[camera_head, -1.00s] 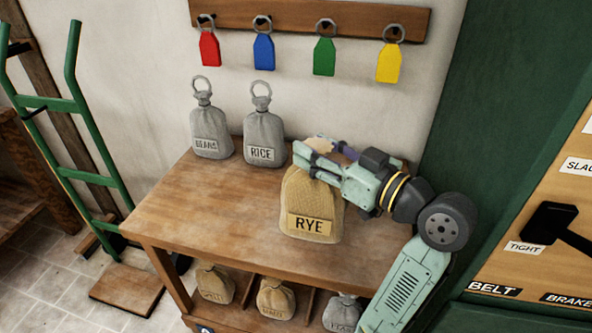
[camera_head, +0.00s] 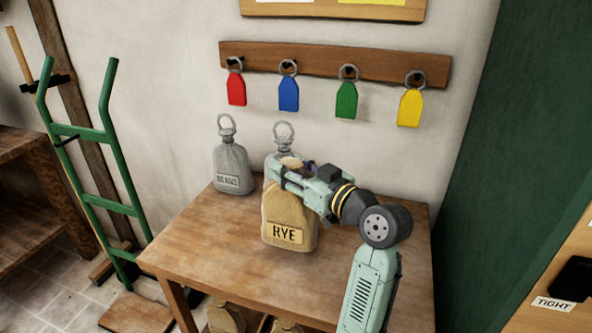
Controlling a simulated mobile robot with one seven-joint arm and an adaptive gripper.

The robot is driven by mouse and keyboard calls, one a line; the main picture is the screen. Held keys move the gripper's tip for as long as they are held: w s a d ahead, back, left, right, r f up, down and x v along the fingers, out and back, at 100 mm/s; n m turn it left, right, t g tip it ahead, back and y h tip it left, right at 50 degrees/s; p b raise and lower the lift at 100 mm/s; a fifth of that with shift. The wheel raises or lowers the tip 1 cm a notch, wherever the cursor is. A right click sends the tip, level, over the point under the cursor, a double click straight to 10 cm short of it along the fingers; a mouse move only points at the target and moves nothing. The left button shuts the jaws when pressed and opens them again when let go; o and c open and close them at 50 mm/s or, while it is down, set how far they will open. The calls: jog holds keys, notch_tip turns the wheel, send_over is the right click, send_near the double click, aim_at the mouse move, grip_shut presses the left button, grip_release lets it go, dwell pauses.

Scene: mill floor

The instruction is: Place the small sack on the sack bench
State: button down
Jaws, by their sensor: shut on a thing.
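A small tan sack labelled RYE (camera_head: 289,213) is held at its top by my gripper (camera_head: 286,170). The gripper is shut on the sack's neck; the fingertips are partly hidden by the gripper body. The sack is upright over the wooden sack bench (camera_head: 222,268). I cannot tell whether its bottom touches the bench top.
A grey BEANS sack (camera_head: 232,168) stands at the back left of the bench. Another grey sack (camera_head: 283,138) stands behind the RYE sack, mostly hidden. Several coloured tags hang from a wall rail (camera_head: 320,64). A green hand truck (camera_head: 118,172) stands left. The bench's front left is clear.

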aim_at(290, 204)
jog(key=shift+w+a+r, duration=0.15)
jog(key=shift+w+a, duration=0.25)
jog(key=shift+a, duration=0.05)
jog(key=shift+f+b, duration=1.1)
jog(key=shift+f, duration=0.7)
jog(key=shift+f, duration=0.1)
jog(key=c, duration=0.9)
grip_release()
jog(key=shift+d+f, duration=0.1)
jog(key=shift+f, duration=0.05)
jog(key=shift+c, duration=0.2)
